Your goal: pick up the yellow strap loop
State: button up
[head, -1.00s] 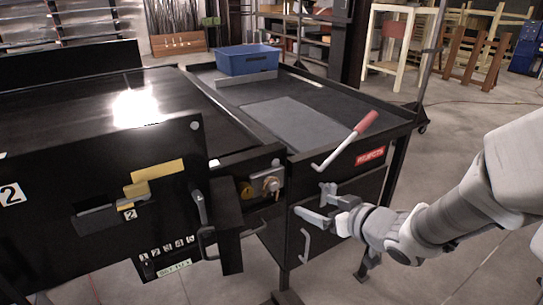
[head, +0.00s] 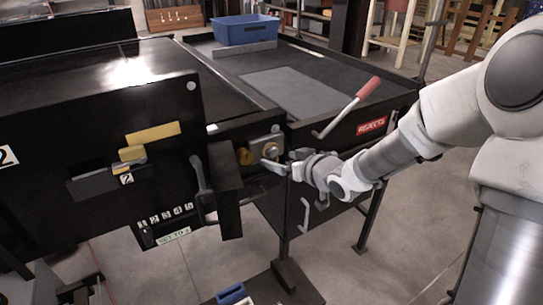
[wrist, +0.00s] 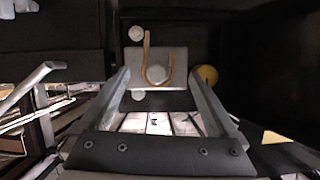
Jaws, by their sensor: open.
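The yellow strap loop (wrist: 146,55) shows in the wrist view as a thin U-shaped band. It hangs in front of a light grey plate (wrist: 174,58), with its bend at the bottom. My gripper (wrist: 158,76) is open, with one finger on each side of the loop and a gap on both sides. I cannot tell whether the fingertips are level with the loop in depth. In the head view my gripper (head: 278,161) is just in front of the grey plate on the black housing.
A round yellow knob (wrist: 207,75) sits just right of the plate; it also shows in the head view (head: 245,157). A red-handled lever (head: 368,88) rises above the gripper. A black box and handle (head: 203,178) stick out to the left. A blue bin (head: 245,30) stands behind.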

aim_at(273, 157)
jog(key=x, duration=0.4)
jog(key=shift+w+f, duration=0.25)
jog(key=c, duration=1.4)
